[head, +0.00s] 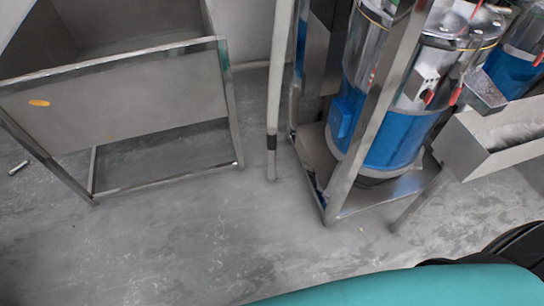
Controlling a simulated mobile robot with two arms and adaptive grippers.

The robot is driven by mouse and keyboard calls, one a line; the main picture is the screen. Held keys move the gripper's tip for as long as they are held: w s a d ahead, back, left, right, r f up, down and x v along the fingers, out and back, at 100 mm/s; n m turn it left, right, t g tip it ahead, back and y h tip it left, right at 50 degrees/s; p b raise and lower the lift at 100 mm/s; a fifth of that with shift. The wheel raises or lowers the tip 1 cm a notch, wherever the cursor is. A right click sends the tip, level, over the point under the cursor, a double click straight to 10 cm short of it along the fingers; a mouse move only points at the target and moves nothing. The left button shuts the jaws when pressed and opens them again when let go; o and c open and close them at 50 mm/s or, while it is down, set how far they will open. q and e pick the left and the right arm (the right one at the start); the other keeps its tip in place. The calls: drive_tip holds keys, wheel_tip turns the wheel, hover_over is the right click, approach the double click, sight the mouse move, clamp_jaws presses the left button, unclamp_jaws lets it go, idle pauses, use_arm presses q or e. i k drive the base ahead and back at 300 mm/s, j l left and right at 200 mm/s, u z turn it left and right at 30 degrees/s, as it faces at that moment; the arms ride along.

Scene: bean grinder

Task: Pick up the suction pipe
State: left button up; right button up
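A long, slim, pale grey pipe (275,90), which looks like the suction pipe, stands nearly upright in the middle of the head view. It has a dark band near its lower end, and its tip reaches down to or close to the floor. Its upper end is cut off by the top edge of the picture. Nothing is gripping the visible part. Neither of my grippers is in view.
A metal bin (130,105) on a frame stands left of the pipe. Right of it, a metal frame (375,110) holds a blue and silver machine (400,135). A metal trough (490,145) juts in at right. The grey floor (190,240) in front is clear.

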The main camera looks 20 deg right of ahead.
sight(272, 131)
drive_tip(key=i+l, duration=0.1)
drive_tip(key=i, duration=0.2)
drive_tip(key=i+z, duration=0.2)
drive_tip(key=z, duration=0.2)
drive_tip(key=i+z, duration=0.15)
drive_tip(key=z, duration=0.25)
drive_tip(key=i+j+z, duration=0.1)
drive_tip(key=z, duration=0.25)
drive_tip(key=i+z, duration=0.1)
drive_tip(key=z, duration=0.4)
